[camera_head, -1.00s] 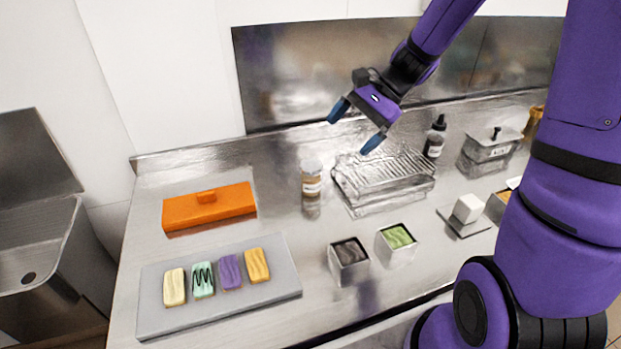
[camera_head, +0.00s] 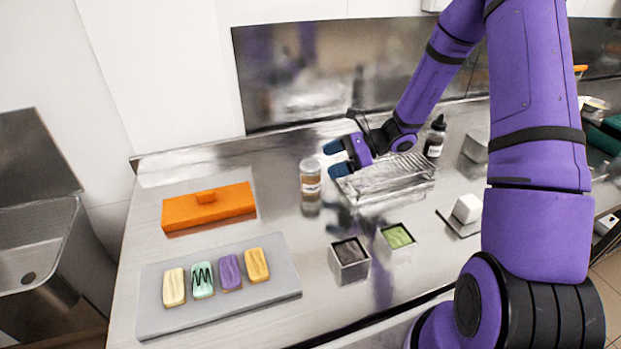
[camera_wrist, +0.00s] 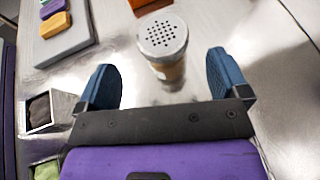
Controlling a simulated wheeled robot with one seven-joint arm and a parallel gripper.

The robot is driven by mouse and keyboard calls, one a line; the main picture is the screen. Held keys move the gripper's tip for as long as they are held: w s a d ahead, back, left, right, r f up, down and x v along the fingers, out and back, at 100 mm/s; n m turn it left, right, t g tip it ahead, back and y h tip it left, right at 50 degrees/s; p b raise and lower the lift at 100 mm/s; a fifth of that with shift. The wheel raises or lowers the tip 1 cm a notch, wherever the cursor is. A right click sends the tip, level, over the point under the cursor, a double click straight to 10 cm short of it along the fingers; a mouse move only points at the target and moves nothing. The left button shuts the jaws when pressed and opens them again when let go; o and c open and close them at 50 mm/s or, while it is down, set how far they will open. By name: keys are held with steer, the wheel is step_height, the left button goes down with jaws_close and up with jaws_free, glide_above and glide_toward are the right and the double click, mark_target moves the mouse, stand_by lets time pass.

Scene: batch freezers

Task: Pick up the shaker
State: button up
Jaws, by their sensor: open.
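The shaker (camera_head: 310,181) is a small clear jar with a pale label, brownish contents and a silver lid, standing upright on the steel counter. In the wrist view its perforated lid (camera_wrist: 162,36) shows from above, with the shaker (camera_wrist: 171,72) just ahead of the fingertips and between their lines. My gripper (camera_head: 335,159) is to the right of the shaker in the head view, its blue fingers spread and pointing at it. The gripper also shows in the wrist view (camera_wrist: 160,78), open and empty. I see no contact with the shaker.
A clear ridged rack (camera_head: 390,182) lies under and right of my gripper. A dark bottle (camera_head: 435,137) stands behind it. Two square tins (camera_head: 349,262) are in front.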

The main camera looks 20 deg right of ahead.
mark_target(309, 168)
steer(key=shift+f+x, duration=0.2)
steer(key=shift+x, duration=3.3)
steer(key=shift+w+d, duration=0.1)
steer(key=shift+w, duration=0.05)
steer(key=c, duration=1)
steer(key=shift+r, duration=0.1)
step_height(309, 168, up, 10)
steer(key=shift+f, duration=0.1)
steer(key=shift+o, duration=0.3)
steer(key=shift+c, duration=0.3)
